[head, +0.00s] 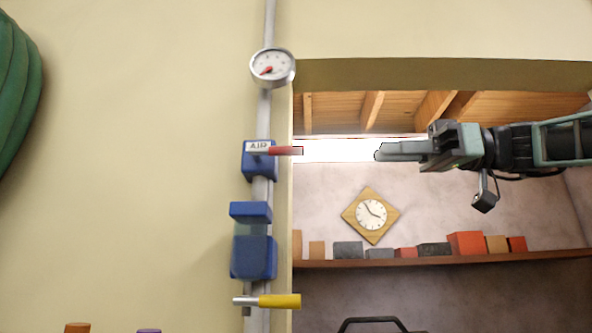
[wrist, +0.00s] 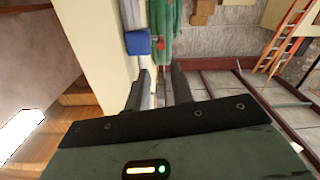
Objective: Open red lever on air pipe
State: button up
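The red lever (head: 287,151) sticks out to the right from the blue valve (head: 250,168) marked AIR on the vertical grey pipe (head: 268,112). It lies level, across the pipe. My gripper (head: 379,151) is to the right of the lever at about the same height, pointing left, with a clear gap between. In the wrist view the blue valve (wrist: 138,42) and the red lever (wrist: 160,42) show beyond the fingertips. My gripper's fingers (wrist: 160,74) stand apart with nothing between them, so it is open and empty.
A pressure gauge (head: 272,67) sits above the valve. A blue filter unit (head: 253,257) and a yellow lever (head: 280,301) are below it on the pipe. To the right, a recess holds a clock (head: 370,214) and a shelf (head: 430,258) with boxes. A green hose (head: 18,90) hangs at left.

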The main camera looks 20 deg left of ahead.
aim_at(282, 151)
jog(key=p+x, duration=0.2)
jog(key=x, duration=0.3)
jog(key=p+x, duration=0.3)
jog(key=x, duration=0.3)
jog(key=p+x, duration=0.2)
jog(key=x, duration=0.3)
jog(key=shift+s+a+r+p, duration=0.15)
jog(key=shift+s+r+p, duration=0.1)
jog(key=shift+r+p, duration=0.05)
jog(key=shift+s+a+f, duration=0.1)
jog(key=shift+a+f, duration=0.1)
jog(key=shift+a, duration=0.25)
grip_shut()
